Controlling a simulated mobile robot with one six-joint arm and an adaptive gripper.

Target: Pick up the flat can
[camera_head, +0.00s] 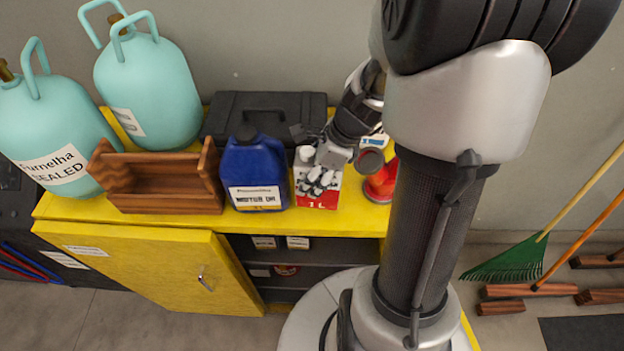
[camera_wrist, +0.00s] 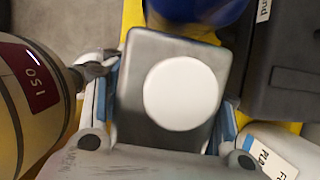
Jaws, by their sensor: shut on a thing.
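The flat can (camera_head: 318,200) is a white and red rectangular can marked 1L, upright on the yellow cabinet top (camera_head: 345,218). My gripper (camera_head: 325,172) reaches it from above and partly hides its upper part in the head view. In the wrist view, the can's grey metal top with its round white cap (camera_wrist: 180,93) fills the space between the blue-edged fingers of my gripper (camera_wrist: 167,110). The gripper is shut on the can's sides. I see no clear gap below the can.
A blue motor oil jug (camera_head: 254,172) stands close to the left. A red container (camera_head: 381,184) stands just right. A black case (camera_head: 262,113) lies behind. A wooden tote (camera_head: 160,178) and teal cylinders (camera_head: 150,90) are further left. A cabinet door (camera_head: 150,268) is open below.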

